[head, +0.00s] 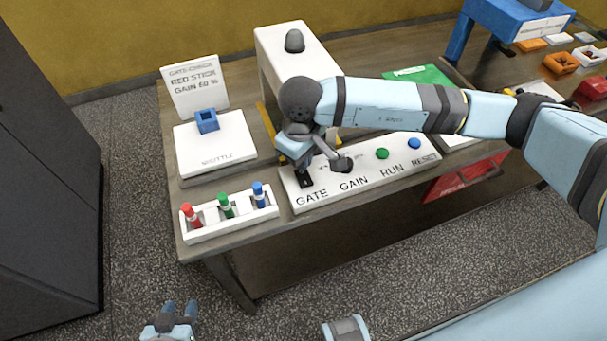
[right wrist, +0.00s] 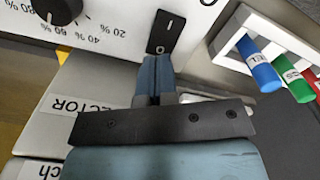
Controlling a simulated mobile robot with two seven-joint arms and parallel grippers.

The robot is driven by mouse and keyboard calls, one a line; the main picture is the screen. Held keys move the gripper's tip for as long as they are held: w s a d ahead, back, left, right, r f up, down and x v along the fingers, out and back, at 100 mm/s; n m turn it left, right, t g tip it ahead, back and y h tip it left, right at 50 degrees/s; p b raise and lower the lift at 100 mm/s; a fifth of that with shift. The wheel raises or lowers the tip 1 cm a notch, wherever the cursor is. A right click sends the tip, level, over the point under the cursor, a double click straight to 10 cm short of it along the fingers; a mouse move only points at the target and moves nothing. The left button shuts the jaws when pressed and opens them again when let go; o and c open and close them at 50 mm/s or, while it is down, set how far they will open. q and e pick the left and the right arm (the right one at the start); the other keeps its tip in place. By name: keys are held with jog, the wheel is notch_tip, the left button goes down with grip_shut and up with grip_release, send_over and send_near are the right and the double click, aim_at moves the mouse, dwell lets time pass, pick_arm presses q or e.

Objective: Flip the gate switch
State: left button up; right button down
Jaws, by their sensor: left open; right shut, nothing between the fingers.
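The black gate switch (right wrist: 166,33), a rocker marked I and O, sits on the white control panel (head: 365,178). In the head view the switch (head: 305,182) is partly covered by my right gripper (head: 301,168), just above the printed word GATE. My right gripper (right wrist: 153,62) is shut and empty. In the right wrist view its fingertips are at the O end of the switch; I cannot tell whether they touch it. My left gripper (head: 177,315) is open and empty, low in the head view, away from the bench.
The black gain knob (head: 343,165) is close to the right of my gripper. The green RUN button (head: 382,154) and blue RESET button (head: 414,143) lie further right. A white rack (head: 232,226) with red, green and blue sticks stands to the left. A white housing (head: 270,50) stands behind.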

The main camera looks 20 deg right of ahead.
aim_at(301, 172)
jog(key=shift+f+b, duration=1.35)
jog(key=shift+b, duration=0.05)
dwell(0.4)
jog(key=shift+r, duration=0.1)
jog(key=shift+r+p, duration=0.3)
jog(key=shift+r, duration=0.5)
jog(key=shift+r+p, duration=0.45)
jog(key=shift+r, duration=2.2)
